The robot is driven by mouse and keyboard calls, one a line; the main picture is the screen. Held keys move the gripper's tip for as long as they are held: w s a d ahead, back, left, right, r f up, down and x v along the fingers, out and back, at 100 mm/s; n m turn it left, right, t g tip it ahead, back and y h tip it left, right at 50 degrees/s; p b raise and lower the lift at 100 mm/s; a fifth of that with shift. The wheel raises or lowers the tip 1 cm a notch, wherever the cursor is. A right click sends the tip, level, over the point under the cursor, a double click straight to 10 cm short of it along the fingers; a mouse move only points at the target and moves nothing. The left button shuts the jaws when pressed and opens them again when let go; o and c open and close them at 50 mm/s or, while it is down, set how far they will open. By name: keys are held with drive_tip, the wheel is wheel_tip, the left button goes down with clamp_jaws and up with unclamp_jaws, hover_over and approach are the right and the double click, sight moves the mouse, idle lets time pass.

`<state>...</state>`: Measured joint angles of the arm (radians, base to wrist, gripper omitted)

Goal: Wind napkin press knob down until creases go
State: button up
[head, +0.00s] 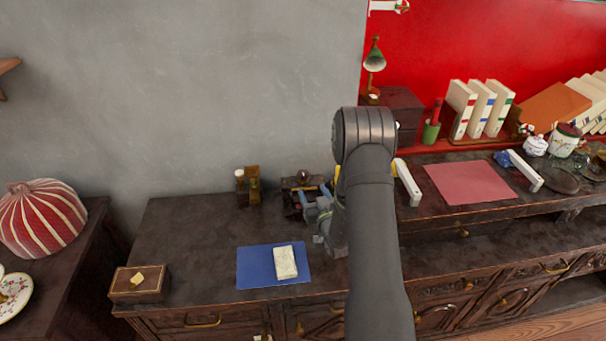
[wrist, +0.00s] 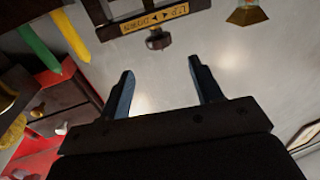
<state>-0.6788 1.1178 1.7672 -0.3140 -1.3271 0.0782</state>
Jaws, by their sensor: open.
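The napkin press (head: 302,183) stands at the back of the dark sideboard, partly hidden by my arm in the head view. In the wrist view its dark frame carries a gold label (wrist: 156,21) reading UP and DOWN with arrows. A dark round knob (wrist: 158,40) sits just below the label. My gripper (wrist: 161,72) is open and empty; its two blue fingers point toward the knob, which lies between their lines, a little beyond the tips. In the head view my gripper (head: 318,208) is beside the press. No napkin or creases can be made out inside the press.
A blue mat (head: 252,268) with a white folded-looking piece (head: 285,262) lies in front. A wooden box (head: 138,284) is at front left. Small brass-coloured items (head: 253,186) stand left of the press. A red mat (head: 470,183) and white bars are right of my arm.

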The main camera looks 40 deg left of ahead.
sight(305, 177)
drive_tip(key=x, duration=1)
drive_tip(key=shift+w+a, duration=0.25)
drive_tip(key=shift+a, duration=0.1)
drive_tip(key=c, duration=1)
